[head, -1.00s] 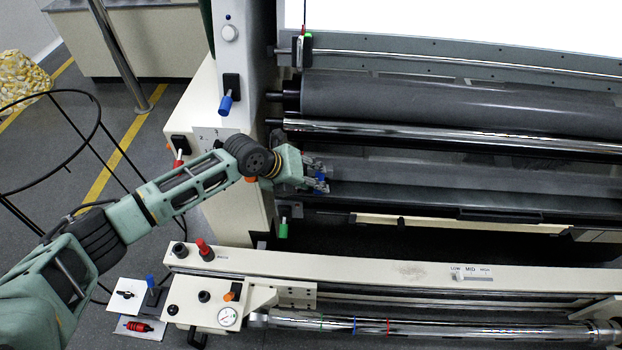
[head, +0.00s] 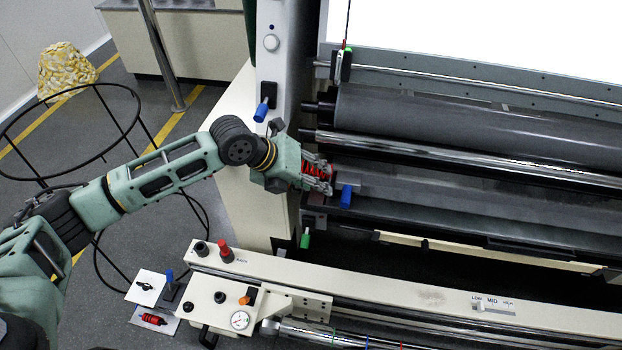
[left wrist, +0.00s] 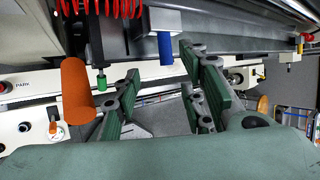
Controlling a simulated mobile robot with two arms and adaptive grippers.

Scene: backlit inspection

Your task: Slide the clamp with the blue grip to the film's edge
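The clamp with the blue grip (head: 346,196) sits on the machine's front rail, near its left end. In the left wrist view its blue grip (left wrist: 165,48) hangs below a grey block, ahead of and between my fingers. A grey sheet (head: 440,188), which looks like the film, runs right from the clamp. I cannot make out its exact edge. My right gripper is not in view.
A red coiled cord (left wrist: 100,8) is close to my left gripper. An orange handle (left wrist: 75,90) and a green-tipped lever (head: 305,238) are nearby. A cream control beam (head: 400,292) runs along the front. A wire hoop stand (head: 70,135) stands at left.

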